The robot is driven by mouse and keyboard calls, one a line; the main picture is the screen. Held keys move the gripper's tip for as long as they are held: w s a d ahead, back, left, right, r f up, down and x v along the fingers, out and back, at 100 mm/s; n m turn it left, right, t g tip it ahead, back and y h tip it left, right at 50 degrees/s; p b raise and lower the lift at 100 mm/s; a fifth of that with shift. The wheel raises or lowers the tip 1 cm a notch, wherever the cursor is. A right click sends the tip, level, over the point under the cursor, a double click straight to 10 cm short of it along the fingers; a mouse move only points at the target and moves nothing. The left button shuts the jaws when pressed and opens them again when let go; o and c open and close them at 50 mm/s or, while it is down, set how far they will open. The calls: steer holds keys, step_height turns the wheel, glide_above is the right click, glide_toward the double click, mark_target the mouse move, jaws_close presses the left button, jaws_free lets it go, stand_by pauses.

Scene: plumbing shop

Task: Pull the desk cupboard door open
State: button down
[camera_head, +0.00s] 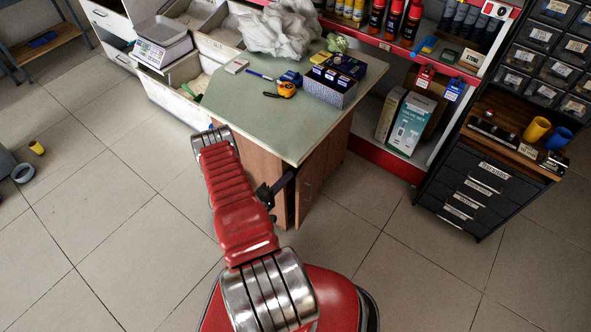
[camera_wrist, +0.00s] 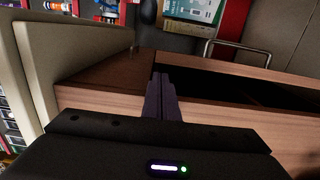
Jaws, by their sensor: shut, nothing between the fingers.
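The desk (camera_head: 235,105) has a pale green top and a wooden body. Its cupboard door (camera_head: 309,190) stands ajar at the near right corner, with a dark gap beside it. In the wrist view the door (camera_wrist: 225,68) shows as a wooden panel with a silver bar handle (camera_wrist: 238,48) on its far side. The dark opening lies between the door and the near wooden side. My gripper (camera_head: 289,178) is at this gap, its fingers shut and empty. In the wrist view the fingertips (camera_wrist: 161,78) are at the left end of the opening; whether they touch the door is unclear.
A tape measure (camera_head: 287,90), a box (camera_head: 330,88) and a crumpled bag (camera_head: 280,32) lie on the desktop. A red-edged shelf (camera_head: 385,172) and a black drawer cabinet (camera_head: 470,190) stand to the right. The tiled floor between the desk and cabinet is clear.

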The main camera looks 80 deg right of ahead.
steer(key=shift+x, duration=2.85)
